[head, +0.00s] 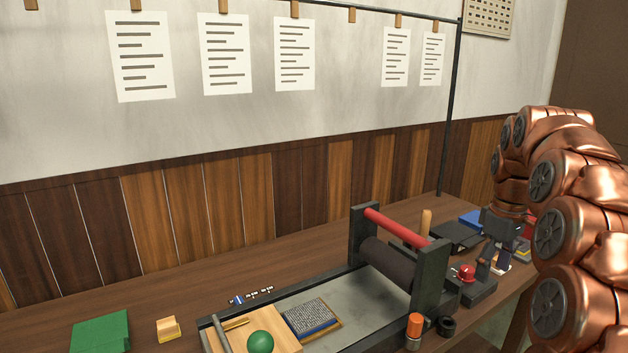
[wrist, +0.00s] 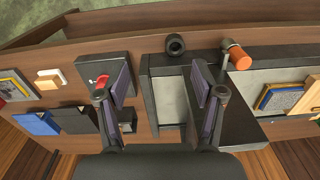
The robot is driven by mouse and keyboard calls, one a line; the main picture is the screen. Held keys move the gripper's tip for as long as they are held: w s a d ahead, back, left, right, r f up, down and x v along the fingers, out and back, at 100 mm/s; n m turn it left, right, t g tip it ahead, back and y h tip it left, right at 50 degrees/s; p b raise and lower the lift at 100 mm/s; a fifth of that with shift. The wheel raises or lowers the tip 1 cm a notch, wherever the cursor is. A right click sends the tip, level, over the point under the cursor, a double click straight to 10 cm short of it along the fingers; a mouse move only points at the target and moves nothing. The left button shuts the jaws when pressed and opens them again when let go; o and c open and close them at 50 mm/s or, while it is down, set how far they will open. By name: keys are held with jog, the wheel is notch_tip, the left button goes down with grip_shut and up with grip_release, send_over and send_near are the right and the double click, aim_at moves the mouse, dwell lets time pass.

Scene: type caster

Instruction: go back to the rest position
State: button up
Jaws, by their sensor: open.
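My gripper (head: 500,252) is at the right side of the head view, above the right end of the workbench, near the black box with the red knob (head: 466,272). My copper-coloured arm reaches down to it from the right edge and hides part of the bench behind. In the wrist view my gripper (wrist: 162,88) shows two dark fingers spread wide apart. Nothing is held between them. The black box with the red part (wrist: 101,80) lies beside the left finger, and the press frame (wrist: 172,95) lies below and between the fingers. Whether the fingertips touch anything cannot be told.
The press (head: 400,262) with its red bar and dark roller stands left of my gripper. A blue item (head: 471,219) and a black case (head: 455,237) lie behind it. An orange-topped handle (head: 414,327) is at the front. Bare bench (head: 170,285) shows at left.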

jog(key=s+a+r+p, duration=0.2)
jog(key=s+a, duration=0.4)
jog(key=a, duration=0.1)
jog(key=s+a+f+m+p, duration=0.1)
jog(key=s+a+f+m, duration=0.1)
jog(key=s, duration=0.7)
jog(key=s+a+f+m+g+p, duration=0.1)
jog(key=s+a, duration=0.4)
jog(key=s, duration=0.5)
jog(key=s+a+f+m+p, duration=0.2)
jog(key=s+a+f, duration=0.2)
jog(key=s, duration=0.6)
jog(key=shift+f+m+g+p, duration=0.15)
jog(key=shift+m+g+p, duration=0.15)
jog(key=shift+p, duration=0.1)
jog(key=shift+a, duration=0.1)
